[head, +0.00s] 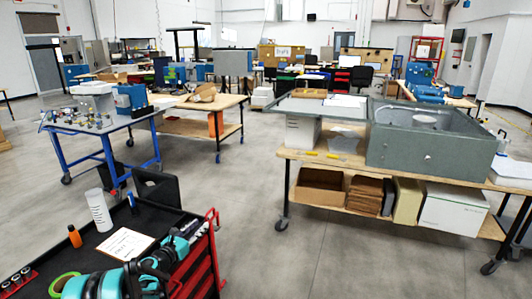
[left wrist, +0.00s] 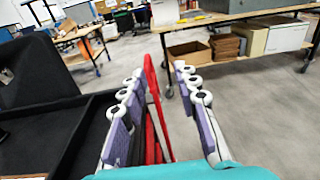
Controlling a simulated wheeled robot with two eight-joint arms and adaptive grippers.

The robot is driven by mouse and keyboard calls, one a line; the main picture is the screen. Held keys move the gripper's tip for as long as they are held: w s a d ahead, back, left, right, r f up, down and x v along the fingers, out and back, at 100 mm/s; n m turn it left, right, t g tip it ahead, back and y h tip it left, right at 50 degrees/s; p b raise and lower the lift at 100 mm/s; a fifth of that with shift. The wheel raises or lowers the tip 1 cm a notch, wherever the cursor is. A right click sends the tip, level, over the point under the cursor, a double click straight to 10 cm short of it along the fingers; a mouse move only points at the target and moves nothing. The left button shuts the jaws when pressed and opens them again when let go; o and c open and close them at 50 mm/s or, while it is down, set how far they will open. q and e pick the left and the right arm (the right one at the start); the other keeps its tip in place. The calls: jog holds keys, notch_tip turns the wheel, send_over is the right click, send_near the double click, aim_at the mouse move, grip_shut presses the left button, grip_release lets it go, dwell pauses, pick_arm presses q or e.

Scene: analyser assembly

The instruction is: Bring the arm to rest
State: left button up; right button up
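My left arm (head: 140,280), teal and black, comes in at the lower left of the head view, over the black-topped red tool cart (head: 85,258). My left gripper (head: 188,232) is above the cart's right side, near its red handle. In the left wrist view the two fingers of the left gripper (left wrist: 160,72) are apart, with pale purple pads and white joints. The red handle (left wrist: 152,85) shows between them in the picture, and nothing is seen gripped. My right gripper is in neither view.
The cart bears a black bin (head: 157,187), a white cylinder (head: 98,210), an orange bottle (head: 74,236), a paper sheet (head: 125,243) and green tape (head: 62,284). A wooden workbench (head: 330,160) with an open grey housing (head: 425,145) stands right. Floor between is clear.

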pick_arm(q)
jog(key=s+d+r+m+g, duration=0.3)
jog(key=s+d+r+m, duration=0.1)
jog(key=s+d+m, duration=0.45)
jog(key=s+d+r+m+g, duration=0.3)
jog(key=s+d+r+m, duration=0.1)
jog(key=s+d+m, duration=0.4)
jog(key=s+a+f+m+g+y, duration=0.1)
jog(key=s+f+m+y, duration=0.1)
jog(key=s+m, duration=0.6)
jog(key=s+a+f+m+g+y, duration=0.1)
jog(key=s+m, duration=0.7)
jog(key=s, duration=1.1)
notch_tip(320, 180, down, 3)
jog(key=g+y, duration=0.1)
jog(key=y, duration=0.1)
jog(key=shift+a+y, duration=0.15)
jog(key=shift+y, duration=0.15)
jog(key=shift+w+r, duration=0.1)
